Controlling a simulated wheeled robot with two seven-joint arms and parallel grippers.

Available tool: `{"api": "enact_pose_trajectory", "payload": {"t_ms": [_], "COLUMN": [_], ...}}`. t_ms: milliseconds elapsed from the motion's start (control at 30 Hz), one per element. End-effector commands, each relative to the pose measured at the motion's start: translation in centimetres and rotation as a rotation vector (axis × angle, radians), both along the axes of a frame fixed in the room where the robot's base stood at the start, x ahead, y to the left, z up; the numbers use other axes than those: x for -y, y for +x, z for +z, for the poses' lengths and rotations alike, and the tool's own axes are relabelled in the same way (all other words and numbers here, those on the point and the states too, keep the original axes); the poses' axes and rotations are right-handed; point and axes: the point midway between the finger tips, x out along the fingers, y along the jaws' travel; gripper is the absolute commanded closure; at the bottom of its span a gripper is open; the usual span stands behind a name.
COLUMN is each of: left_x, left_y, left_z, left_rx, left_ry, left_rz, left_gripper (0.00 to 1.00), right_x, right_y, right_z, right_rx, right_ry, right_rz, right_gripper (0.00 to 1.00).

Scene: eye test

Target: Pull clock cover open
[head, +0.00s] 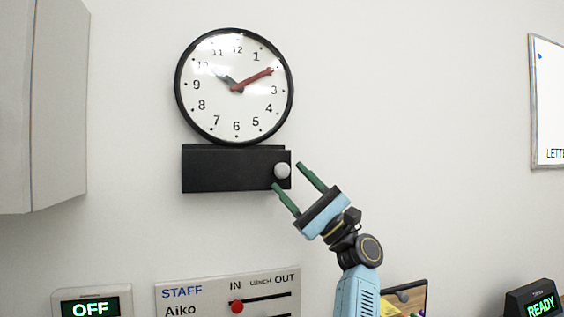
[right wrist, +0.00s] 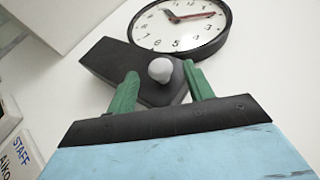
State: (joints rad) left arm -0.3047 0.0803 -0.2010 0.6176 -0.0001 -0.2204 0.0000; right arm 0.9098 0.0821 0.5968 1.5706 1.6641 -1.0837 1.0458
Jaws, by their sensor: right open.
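A round wall clock (head: 225,115) with a black rim, white face, black hour hand and red minute hand hangs on the wall. Directly under it is a black rectangular cover (head: 225,170) with a light grey round knob (head: 282,170) at its right end. The cover lies flat and looks shut. My right gripper (head: 286,174) is open, its green fingers pointing at the knob from the lower right. In the right wrist view the knob (right wrist: 160,70) shows between and beyond the two fingers (right wrist: 160,85); I cannot tell whether they touch it. My left gripper is not in view.
A grey cabinet (head: 42,105) stands out at the left. Below are a staff board (head: 190,282) with a red slider, an OFF display (head: 92,302) and a READY display (head: 535,300). A whiteboard (head: 548,105) hangs at the right. The wall right of the clock is bare.

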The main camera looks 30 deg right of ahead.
Motion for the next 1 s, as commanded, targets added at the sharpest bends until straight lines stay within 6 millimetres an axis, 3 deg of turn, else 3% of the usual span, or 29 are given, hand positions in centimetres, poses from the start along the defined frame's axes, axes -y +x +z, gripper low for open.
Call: {"api": "enact_pose_trajectory", "payload": {"t_ms": [33,200,633,1000], "left_x": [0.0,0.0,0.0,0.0], "left_y": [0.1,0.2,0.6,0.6], "left_z": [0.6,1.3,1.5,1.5], "left_rx": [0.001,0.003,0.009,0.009], "left_ry": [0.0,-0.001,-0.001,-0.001], "left_rz": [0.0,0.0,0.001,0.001], "left_gripper": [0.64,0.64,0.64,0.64], "right_x": [-0.5,-1.5,-1.9,-1.9], "right_y": [0.4,1.5,2.0,2.0], "right_z": [1.0,2.3,2.7,2.7], "right_rx": [0.002,0.0,0.0,0.0], "right_ry": [0.001,-0.001,-0.002,-0.002], "right_rz": [0.003,0.001,0.0,0.0], "right_gripper": [0.48,0.48,0.49,0.98]}}
